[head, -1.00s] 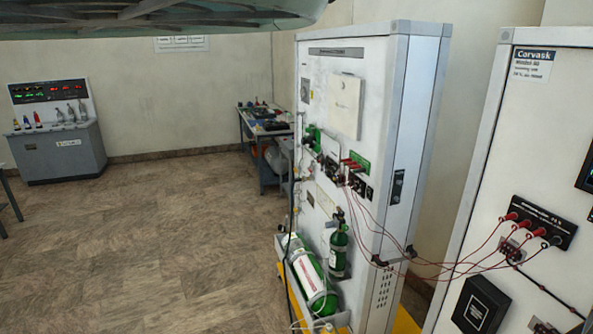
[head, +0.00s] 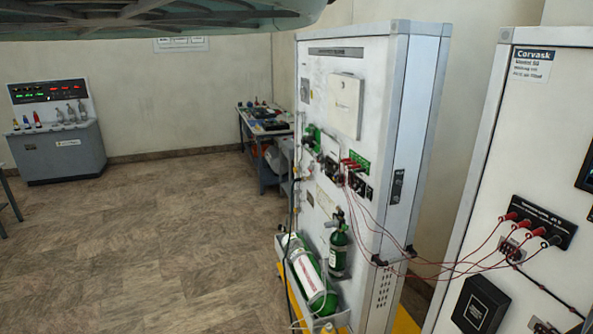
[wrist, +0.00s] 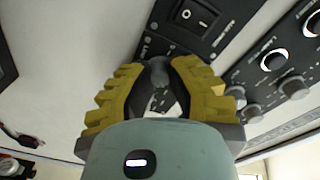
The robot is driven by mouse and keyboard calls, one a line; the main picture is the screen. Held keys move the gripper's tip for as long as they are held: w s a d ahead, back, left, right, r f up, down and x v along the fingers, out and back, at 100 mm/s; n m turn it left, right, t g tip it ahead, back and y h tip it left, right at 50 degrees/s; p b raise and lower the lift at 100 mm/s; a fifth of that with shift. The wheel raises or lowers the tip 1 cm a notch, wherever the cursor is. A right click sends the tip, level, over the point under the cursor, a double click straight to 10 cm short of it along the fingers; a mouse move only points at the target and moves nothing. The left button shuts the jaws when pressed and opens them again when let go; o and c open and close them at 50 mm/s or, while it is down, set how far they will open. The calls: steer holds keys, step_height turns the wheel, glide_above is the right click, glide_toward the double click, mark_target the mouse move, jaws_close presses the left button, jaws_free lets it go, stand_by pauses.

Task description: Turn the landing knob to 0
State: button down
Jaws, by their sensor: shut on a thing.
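In the wrist view, my gripper (wrist: 163,68) has its yellow ribbed fingers closed on a small dark grey knob (wrist: 158,74). The knob sits on a black control panel (wrist: 183,43) and shows only partly between the fingertips. I cannot read its label or tell which mark it points at. The gripper and this knob do not show in the head view.
A black rocker switch (wrist: 195,15) is just above the fingertips. More knobs (wrist: 294,87) are on a dark panel to the right. The head view shows a tall white cabinet (head: 425,110) with red leads, green cylinders (head: 315,285) and open floor (head: 150,240) at left.

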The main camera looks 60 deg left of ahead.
steer(key=shift+n, duration=0.4)
steer(key=n+b, duration=0.2)
steer(key=n, duration=1.1)
steer(key=n+y+b, duration=0.1)
steer(key=n+b, duration=0.1)
steer(key=n, duration=1.2)
steer(key=shift+f+t, duration=0.15)
steer(key=shift+t, duration=0.25)
steer(key=c, duration=0.9)
jaws_free()
steer(key=shift+o, duration=0.2)
steer(key=shift+s, duration=0.1)
